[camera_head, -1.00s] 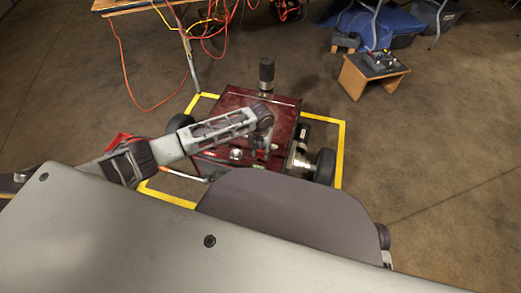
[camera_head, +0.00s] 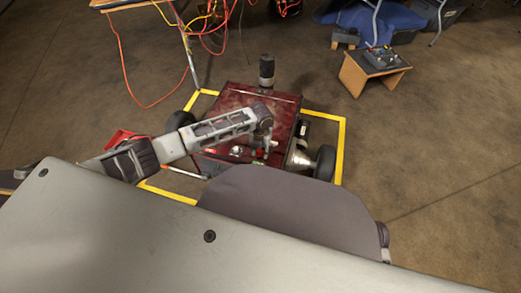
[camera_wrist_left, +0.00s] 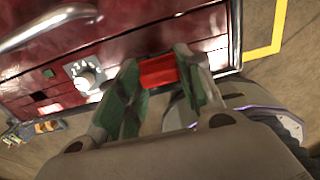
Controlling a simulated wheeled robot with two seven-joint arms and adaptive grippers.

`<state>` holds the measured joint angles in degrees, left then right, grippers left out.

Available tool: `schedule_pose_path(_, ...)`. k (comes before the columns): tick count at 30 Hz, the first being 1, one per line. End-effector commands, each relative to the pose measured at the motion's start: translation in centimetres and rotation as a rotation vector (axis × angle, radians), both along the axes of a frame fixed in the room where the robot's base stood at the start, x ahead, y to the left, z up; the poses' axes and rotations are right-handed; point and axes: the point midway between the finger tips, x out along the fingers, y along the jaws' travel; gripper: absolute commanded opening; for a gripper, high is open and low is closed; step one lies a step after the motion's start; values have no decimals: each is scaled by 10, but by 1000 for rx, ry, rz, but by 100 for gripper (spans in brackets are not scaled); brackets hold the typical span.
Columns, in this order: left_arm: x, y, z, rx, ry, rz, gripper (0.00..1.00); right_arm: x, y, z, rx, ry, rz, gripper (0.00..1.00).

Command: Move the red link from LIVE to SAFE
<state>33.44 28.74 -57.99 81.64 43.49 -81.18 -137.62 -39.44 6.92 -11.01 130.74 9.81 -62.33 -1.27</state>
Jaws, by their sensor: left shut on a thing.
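The red link (camera_wrist_left: 158,72) sits between the green-padded fingers of my left gripper (camera_wrist_left: 160,95) in the left wrist view. The gripper is shut on it, close to the panel of the dark red wheeled machine (camera_wrist_left: 70,40). In the head view my left gripper (camera_head: 261,150) is at the near side of that machine (camera_head: 240,98), with a small spot of red at its tip. I cannot read any LIVE or SAFE marking, and I cannot tell whether the link is seated or free. My right gripper is not in view.
A round knob (camera_wrist_left: 88,82) on a pale plate is left of the gripper. A yellow floor line (camera_head: 342,140) frames the machine. A small wooden stand (camera_head: 365,75) with a control box is at the upper right. Orange cables (camera_head: 125,70) hang at the upper left.

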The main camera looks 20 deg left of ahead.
Motion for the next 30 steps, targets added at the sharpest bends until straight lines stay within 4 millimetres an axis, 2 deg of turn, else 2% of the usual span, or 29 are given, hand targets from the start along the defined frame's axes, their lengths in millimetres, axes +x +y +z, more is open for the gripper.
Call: schedule_pose_path(30, 0, 0, -11, -1, 0, 0, 13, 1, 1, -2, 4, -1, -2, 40)
